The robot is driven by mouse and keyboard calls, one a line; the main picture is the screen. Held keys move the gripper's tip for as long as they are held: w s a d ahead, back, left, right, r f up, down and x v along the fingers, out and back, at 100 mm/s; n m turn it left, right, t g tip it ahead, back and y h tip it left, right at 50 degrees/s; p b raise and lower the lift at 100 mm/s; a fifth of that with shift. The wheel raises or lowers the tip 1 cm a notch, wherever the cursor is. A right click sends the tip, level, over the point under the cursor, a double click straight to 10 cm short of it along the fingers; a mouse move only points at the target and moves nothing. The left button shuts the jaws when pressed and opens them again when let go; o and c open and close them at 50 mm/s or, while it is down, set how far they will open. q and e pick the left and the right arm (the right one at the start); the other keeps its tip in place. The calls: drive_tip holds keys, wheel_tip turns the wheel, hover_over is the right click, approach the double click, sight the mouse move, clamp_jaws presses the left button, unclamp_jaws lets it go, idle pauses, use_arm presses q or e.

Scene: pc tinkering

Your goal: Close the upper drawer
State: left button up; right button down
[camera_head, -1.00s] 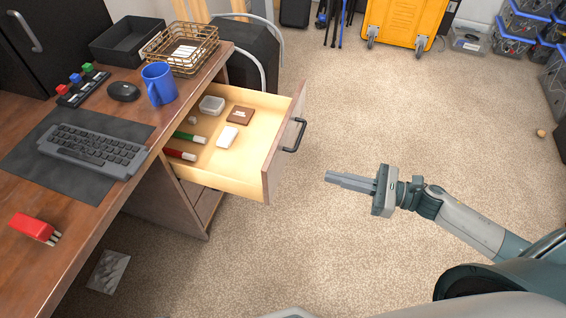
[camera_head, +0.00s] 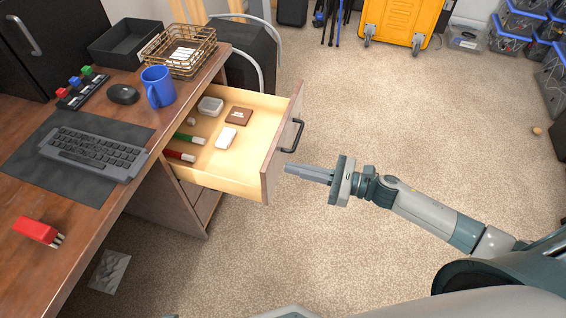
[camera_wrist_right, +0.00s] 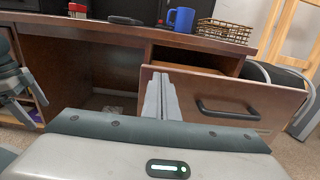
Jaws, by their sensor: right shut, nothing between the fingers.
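The upper drawer (camera_head: 268,155) stands pulled out from the desk, with its wooden front facing right and a dark handle (camera_head: 293,136) on it. Inside lie markers, a white block, a brown item and a grey box. My right gripper (camera_head: 287,169) is shut and empty, its fingertips close to the drawer front, below the handle. In the right wrist view the drawer front (camera_wrist_right: 225,125) is straight ahead, with the shut fingers (camera_wrist_right: 161,84) overlapping its left part, left of the handle. I cannot tell whether they touch it.
The desk top (camera_head: 95,215) holds a keyboard (camera_head: 92,152), a blue mug (camera_head: 158,86), a mouse, a wire basket (camera_head: 180,48), a black tray and a red item. The carpet (camera_head: 420,110) right of the drawer is clear.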

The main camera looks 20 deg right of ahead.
sight(270, 163)
use_arm(q)
drive_tip(key=shift+f+p, duration=0.3)
drive_tip(key=shift+f, duration=0.95)
use_arm(e)
drive_tip(key=shift+x, duration=1.95)
drive_tip(key=shift+w+a, duration=0.25)
drive_tip(key=shift+a, duration=0.15)
use_arm(q)
wheel_tip(270, 163, up, 9)
drive_tip(key=w+d+t+h+b, duration=0.1)
drive_tip(key=d+b, duration=0.2)
drive_tip(key=b, duration=0.2)
drive_tip(key=shift+t, duration=0.4)
use_arm(e)
drive_tip(key=x, duration=2.7)
use_arm(q)
drive_tip(key=shift+f, duration=0.15)
use_arm(e)
drive_tip(key=shift+d+f, duration=0.1)
drive_tip(key=shift+d, duration=0.05)
